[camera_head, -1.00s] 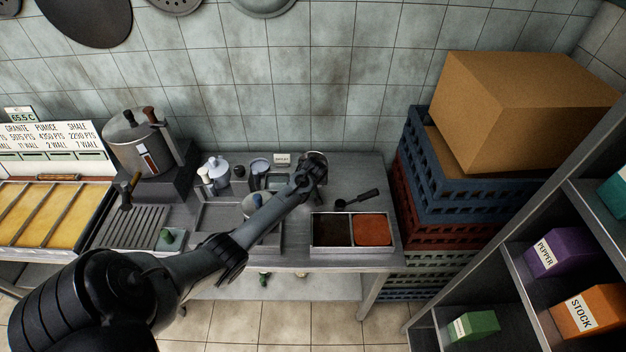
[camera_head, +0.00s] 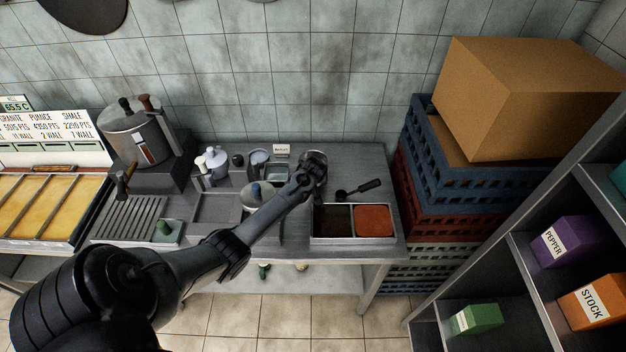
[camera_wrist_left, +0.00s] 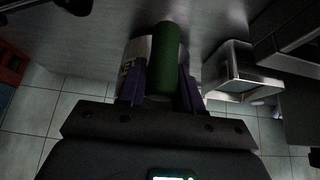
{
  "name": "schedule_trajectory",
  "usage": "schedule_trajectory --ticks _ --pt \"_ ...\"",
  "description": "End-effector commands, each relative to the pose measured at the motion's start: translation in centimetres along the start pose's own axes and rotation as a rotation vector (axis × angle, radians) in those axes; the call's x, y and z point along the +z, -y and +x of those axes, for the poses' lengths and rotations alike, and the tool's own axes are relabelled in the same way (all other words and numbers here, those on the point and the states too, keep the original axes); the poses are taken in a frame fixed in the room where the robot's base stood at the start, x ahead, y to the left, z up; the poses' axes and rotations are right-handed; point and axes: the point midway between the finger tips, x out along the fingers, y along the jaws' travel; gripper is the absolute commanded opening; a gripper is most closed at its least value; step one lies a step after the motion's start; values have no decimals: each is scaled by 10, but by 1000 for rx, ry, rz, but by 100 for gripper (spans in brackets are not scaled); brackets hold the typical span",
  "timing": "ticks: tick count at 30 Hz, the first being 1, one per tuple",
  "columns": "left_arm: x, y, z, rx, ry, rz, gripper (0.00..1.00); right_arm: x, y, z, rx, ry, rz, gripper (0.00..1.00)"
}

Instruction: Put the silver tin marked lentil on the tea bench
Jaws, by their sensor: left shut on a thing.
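My left gripper (camera_head: 312,172) reaches over the steel bench (camera_head: 228,292), toward its back right part. A rounded silver tin (camera_head: 317,157) shows at its fingertips, partly hidden by the gripper. Only a sliver of dark lettering shows on the tin, too little to read. I cannot tell whether the tin rests on the bench. My right gripper is not in view.
Stacked crates (camera_head: 440,185) and a shelf (camera_head: 560,280) bound the right.

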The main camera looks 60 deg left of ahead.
Motion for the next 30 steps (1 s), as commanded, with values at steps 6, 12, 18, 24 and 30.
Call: schedule_trajectory --ticks 6,12,18,24,30 --pt "-2 -1 0 2 -4 -2 0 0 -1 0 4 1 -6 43" --pt "0 -1 2 2 -4 -2 0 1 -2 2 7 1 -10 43" --pt "1 -1 4 2 -4 -2 0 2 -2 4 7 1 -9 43" --pt "2 -1 6 2 -4 -2 0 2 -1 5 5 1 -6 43" --pt "3 0 7 2 -3 -1 54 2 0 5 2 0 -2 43"
